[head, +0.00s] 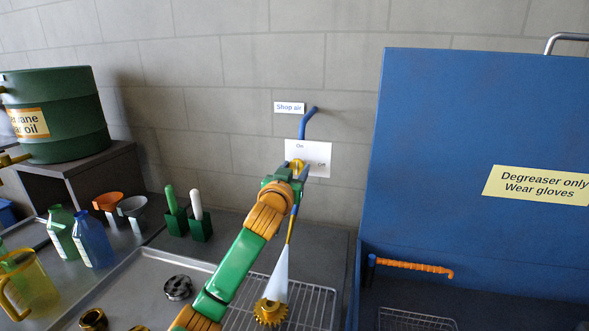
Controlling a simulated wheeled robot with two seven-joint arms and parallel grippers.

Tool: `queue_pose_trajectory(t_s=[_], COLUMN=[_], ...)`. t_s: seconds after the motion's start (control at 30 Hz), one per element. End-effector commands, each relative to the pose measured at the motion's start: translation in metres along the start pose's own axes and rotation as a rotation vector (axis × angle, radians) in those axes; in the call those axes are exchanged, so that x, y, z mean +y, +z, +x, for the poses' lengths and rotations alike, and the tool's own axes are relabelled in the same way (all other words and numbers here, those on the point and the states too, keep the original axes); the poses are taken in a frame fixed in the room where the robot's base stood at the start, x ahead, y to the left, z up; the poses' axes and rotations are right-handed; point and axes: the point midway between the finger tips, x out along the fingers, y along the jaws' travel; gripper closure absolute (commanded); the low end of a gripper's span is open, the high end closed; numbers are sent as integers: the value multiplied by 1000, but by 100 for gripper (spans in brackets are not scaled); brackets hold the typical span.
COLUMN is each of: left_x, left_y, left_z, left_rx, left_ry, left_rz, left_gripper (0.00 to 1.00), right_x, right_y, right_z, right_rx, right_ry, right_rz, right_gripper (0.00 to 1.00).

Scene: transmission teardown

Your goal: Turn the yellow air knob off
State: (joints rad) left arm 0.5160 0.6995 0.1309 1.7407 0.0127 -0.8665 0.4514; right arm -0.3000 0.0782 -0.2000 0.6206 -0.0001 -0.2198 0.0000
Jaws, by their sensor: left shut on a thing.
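The yellow air knob (298,163) is on a white plate (318,149) on the back wall. The plate reads "On" at its top and "Off" at its right. My left gripper (297,171) is at the knob and shut on it, hiding most of it, so which way the knob points is hard to tell. A blue pipe (303,124) runs above the plate beside a "Shop air" label (289,107). Below the plate, a pale cone of air (281,274) reaches from a thin yellow nozzle (290,231) down to a gold gear (270,312). My right gripper is not in view.
A wire rack (318,305) lies under the gear. A tall blue lid or panel (470,150) with a "Degreaser only" label stands at the right.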

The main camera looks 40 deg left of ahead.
Motion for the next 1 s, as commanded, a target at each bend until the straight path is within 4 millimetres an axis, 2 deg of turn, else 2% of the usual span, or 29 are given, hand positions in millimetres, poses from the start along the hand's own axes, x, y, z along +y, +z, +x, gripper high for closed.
queue_pose_trajectory(t_s=[0.27,1.0], left_x=[0,3], left_y=[-4,-3], left_z=[0,0], left_rx=[0,2], left_ry=[-1,-2], left_rz=[197,901], left_gripper=[100,100], right_x=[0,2], right_y=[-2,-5], right_z=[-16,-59], right_rx=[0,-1], right_ry=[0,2], right_rz=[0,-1], right_gripper=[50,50])
